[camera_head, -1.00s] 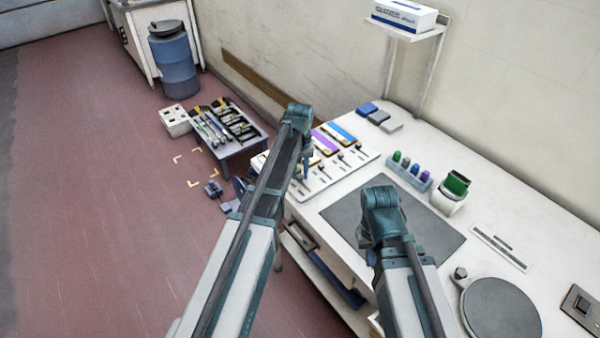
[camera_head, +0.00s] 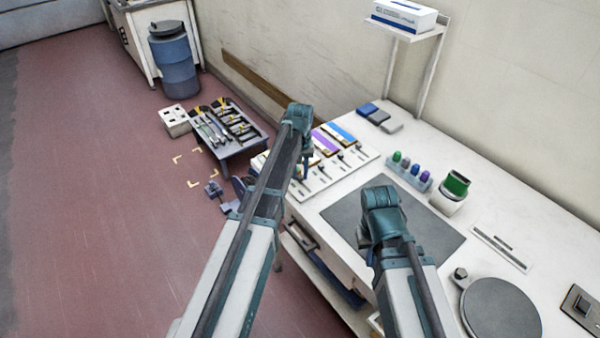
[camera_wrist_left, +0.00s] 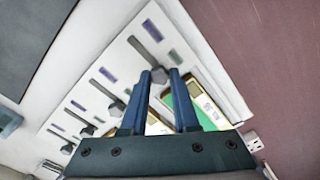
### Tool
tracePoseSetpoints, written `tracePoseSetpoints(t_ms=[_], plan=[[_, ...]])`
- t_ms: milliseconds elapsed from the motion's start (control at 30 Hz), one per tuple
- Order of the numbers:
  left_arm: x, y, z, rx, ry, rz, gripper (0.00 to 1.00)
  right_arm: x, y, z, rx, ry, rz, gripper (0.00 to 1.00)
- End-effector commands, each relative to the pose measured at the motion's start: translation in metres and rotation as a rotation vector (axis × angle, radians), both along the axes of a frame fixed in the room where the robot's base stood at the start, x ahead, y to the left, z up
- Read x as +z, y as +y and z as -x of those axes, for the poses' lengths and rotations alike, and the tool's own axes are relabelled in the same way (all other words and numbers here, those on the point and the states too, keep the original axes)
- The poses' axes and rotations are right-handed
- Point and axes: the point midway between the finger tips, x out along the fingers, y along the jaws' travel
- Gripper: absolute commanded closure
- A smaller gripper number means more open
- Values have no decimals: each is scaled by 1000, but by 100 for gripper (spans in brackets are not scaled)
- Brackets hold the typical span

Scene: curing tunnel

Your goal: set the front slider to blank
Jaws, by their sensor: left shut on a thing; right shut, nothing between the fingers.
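A white slider panel (camera_head: 345,160) lies on the bench, with several dark knobs in short slots and small coloured labels. In the left wrist view the panel (camera_wrist_left: 75,95) runs diagonally. My left gripper (camera_wrist_left: 159,74) is shut on a dark slider knob (camera_wrist_left: 158,76) at the lower end of its slot, the uppermost slot in that view. In the head view my left gripper (camera_head: 303,172) is partly hidden by its own wrist, which also covers part of the panel. My right gripper (camera_head: 371,260) is mostly hidden behind its wrist, over the dark mat; it is shut and empty.
Purple and blue cards (camera_head: 341,133) stand along the panel's back side; a green card (camera_wrist_left: 185,108) is near my left fingers. The dark mat (camera_head: 435,235), a rack of coloured pegs (camera_head: 408,172) and a round plate (camera_head: 502,308) are to the right.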

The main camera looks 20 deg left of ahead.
Motion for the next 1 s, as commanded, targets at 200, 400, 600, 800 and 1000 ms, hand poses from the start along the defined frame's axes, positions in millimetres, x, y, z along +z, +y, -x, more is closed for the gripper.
tracePoseSetpoints(t_ms=[200,400,600,800,1000], plan=[[0,0,0,0,0,0,100,0,0,0,0,0,0,100],[0,-5,5,-2,0,0,100,0,0,0,0,0,0,100],[0,-18,15,0,0,0,100,0,0,0,0,0,0,100],[0,-17,14,0,0,0,68,0,0,0,0,0,0,100],[0,-17,14,0,0,0,41,0,0,0,0,0,0,100]])
